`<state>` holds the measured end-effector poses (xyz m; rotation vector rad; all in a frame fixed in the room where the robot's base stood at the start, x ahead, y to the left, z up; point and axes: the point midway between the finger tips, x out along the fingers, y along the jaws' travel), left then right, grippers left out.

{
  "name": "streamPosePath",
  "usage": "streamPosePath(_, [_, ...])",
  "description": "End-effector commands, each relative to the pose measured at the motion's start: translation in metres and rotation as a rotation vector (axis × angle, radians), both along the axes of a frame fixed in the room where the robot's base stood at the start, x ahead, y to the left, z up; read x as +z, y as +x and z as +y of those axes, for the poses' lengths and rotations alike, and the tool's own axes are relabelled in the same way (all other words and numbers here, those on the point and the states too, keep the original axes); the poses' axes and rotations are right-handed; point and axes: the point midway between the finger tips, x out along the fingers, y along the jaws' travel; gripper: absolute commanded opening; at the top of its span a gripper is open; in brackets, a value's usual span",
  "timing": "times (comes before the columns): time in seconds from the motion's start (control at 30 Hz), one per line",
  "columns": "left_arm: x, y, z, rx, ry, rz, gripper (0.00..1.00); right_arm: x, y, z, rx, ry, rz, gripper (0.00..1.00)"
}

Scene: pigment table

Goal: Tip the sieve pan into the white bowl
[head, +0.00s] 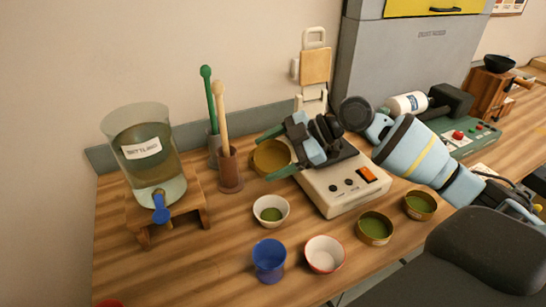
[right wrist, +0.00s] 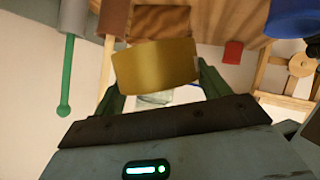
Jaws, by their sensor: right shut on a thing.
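The sieve pan (head: 268,158) is brass coloured. My right gripper (head: 274,154) is shut on it, with one finger on each side. In the right wrist view the pan (right wrist: 155,66) fills the space between the fingers. It looks tilted in the head view; whether anything is inside I cannot tell. The white bowl (head: 283,206) stands on the table, in front of and below the pan, with green powder in it. A second white bowl with a red rim (head: 325,250) stands nearer the front edge and looks empty. My left gripper is not in view.
A white machine (head: 343,203) with an orange switch stands right of the pan. Two brass pans of green powder (head: 375,228) (head: 420,206) and a blue cup (head: 269,261) stand in front. A brown pestle holder (head: 230,172) and a water jar (head: 150,165) are left.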

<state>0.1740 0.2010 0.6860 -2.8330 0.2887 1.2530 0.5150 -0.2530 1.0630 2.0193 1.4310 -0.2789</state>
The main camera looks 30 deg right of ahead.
Motion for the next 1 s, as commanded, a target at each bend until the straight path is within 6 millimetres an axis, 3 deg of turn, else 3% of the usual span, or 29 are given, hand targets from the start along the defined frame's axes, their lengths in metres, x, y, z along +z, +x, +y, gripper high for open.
streamPosePath(0.2, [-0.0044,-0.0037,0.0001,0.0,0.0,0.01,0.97,-0.0038,0.0046,-0.0022,-0.001,0.156,0.234,0.49])
streamPosePath(0.37, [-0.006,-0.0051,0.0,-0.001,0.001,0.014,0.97,-0.0042,0.0053,-0.0031,0.0,0.212,0.322,0.49])
streamPosePath(1.0, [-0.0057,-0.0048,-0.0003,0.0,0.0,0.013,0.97,-0.0038,0.0052,-0.0035,-0.001,0.224,0.341,0.49])
